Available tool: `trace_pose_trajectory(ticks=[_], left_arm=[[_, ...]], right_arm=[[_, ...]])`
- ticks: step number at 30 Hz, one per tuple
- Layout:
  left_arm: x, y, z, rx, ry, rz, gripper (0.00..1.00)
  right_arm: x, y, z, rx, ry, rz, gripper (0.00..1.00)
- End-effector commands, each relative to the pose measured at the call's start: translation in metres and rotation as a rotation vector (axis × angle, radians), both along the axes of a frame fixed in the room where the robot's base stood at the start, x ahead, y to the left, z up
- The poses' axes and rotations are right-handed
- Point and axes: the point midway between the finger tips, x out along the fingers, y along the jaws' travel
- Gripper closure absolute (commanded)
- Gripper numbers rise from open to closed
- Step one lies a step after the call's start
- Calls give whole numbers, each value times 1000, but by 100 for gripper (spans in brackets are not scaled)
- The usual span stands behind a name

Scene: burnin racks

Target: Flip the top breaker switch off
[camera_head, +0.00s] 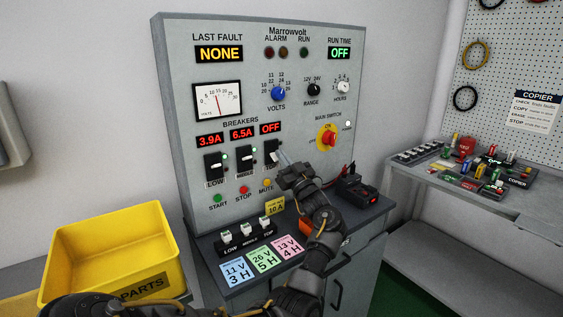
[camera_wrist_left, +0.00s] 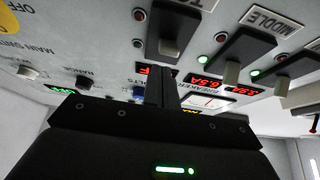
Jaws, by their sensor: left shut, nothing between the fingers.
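The top breaker switch (camera_head: 270,152) is the rightmost of the black breakers on the grey panel (camera_head: 185,120). The red display above it (camera_head: 270,128) reads OFF. My left gripper (camera_head: 283,159) is shut and empty, its tips just right of and slightly below this switch. In the left wrist view, which is upside down, the top breaker's pale lever (camera_wrist_left: 169,47) stands just beyond my shut fingers (camera_wrist_left: 161,85). I cannot tell whether they touch. The low (camera_head: 213,163) and middle (camera_head: 243,158) breakers have green lamps beside them, with displays at 3.9A and 6.5A.
A red-yellow main switch (camera_head: 327,138) and several knobs are right of and above the breakers. Small labelled breaker units (camera_head: 248,236) and coloured cards (camera_head: 263,259) lie on the ledge below. A yellow parts bin (camera_head: 105,250) stands left. A shelf (camera_head: 460,195) with parts is right.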

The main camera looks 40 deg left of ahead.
Motion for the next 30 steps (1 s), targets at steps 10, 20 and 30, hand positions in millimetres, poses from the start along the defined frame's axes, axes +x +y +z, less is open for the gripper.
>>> trace_pose_trajectory(ticks=[10,20,30], left_arm=[[-9,-41,-29,-3,2,0,100],[-13,-60,-38,-1,1,0,100],[-13,-60,-38,-1,1,0,100]], right_arm=[[-3,4,-16,3,6,-2,64],[-1,-3,-19,-6,5,3,64],[-1,-4,-19,-8,5,3,64]])
